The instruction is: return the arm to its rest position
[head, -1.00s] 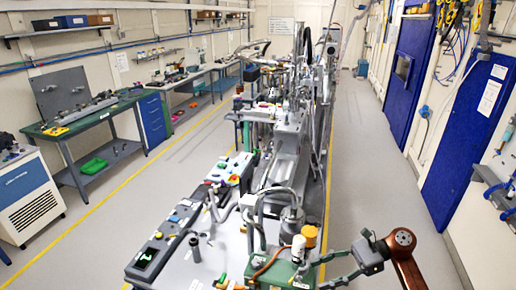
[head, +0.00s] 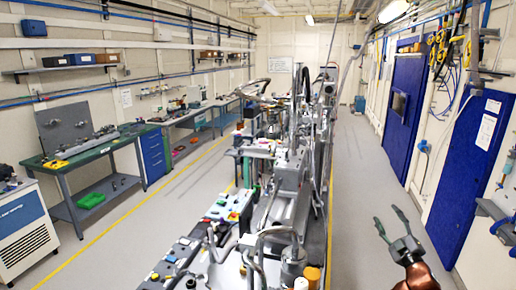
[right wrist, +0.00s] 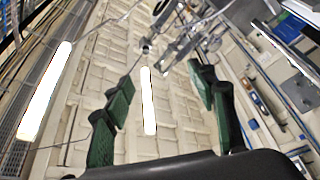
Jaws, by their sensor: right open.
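My right gripper (head: 387,216) is at the lower right of the head view. It is open and empty, with its two fingers pointing up and slightly left. It stands in front of the floor and the blue door side of the hutch, apart from the bench. In the right wrist view its two green fingers (right wrist: 160,80) are spread wide with nothing between them. The ceiling shows behind them. My brown wrist link shows just below the gripper in the head view. My left gripper is not in view.
The long equipment bench (head: 262,215) runs down the middle, with pipes and an orange-capped bottle (head: 312,275) nearest me. A blue door (head: 472,175) and wall-hung tools (head: 440,45) are on the right. Bare floor (head: 355,180) lies between bench and wall. A green-topped workbench (head: 85,153) stands left.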

